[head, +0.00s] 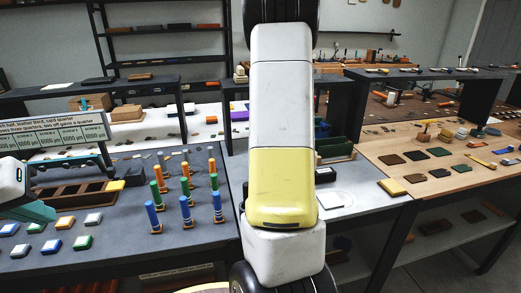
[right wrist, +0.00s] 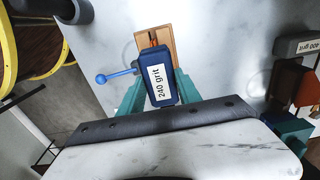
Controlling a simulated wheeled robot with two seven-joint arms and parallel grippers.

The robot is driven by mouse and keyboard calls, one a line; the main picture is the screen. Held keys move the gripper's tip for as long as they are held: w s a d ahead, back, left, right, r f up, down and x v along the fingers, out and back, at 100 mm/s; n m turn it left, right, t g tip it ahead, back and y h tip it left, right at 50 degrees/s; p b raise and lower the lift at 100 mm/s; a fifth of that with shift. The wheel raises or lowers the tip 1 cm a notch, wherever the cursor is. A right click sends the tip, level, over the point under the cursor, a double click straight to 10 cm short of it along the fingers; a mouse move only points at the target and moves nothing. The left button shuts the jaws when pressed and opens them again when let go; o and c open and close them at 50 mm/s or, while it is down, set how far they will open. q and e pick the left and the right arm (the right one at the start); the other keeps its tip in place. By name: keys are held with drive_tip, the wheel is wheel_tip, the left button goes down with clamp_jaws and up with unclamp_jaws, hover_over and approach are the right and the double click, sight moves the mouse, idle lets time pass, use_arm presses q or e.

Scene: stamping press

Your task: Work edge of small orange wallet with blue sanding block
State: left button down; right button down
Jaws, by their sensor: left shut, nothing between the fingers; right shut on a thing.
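My right gripper (right wrist: 157,92) has its teal fingers shut on a dark blue sanding block (right wrist: 158,68) labelled "240 grit". In the right wrist view the block is over one end of a tan wooden piece (right wrist: 167,37) on the pale marbled top. A small orange strip (right wrist: 153,38) shows at that piece, just beyond the block; it may be the wallet's edge, the rest hidden. I cannot tell whether the block touches it. In the head view my left gripper (head: 38,211) is shut and empty at the left edge; the wallet cannot be made out there.
A blue ball-ended lever (right wrist: 101,78) sticks out left of the block. A grey block (right wrist: 298,46) marked "400 grit" stands at the right. In the head view, coloured cylinders (head: 186,212) and small tiles stand on the left table (head: 110,260); leather pieces lie on the right table (head: 385,145).

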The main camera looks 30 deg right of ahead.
drive_tip(key=shift+a+f, duration=0.1)
drive_tip(key=shift+a, duration=0.15)
drive_tip(key=shift+w+a, duration=0.25)
drive_tip(key=shift+a, duration=0.6)
drive_tip(key=shift+w+a, duration=0.25)
drive_tip(key=shift+a, duration=0.6)
drive_tip(key=shift+r, duration=2.65)
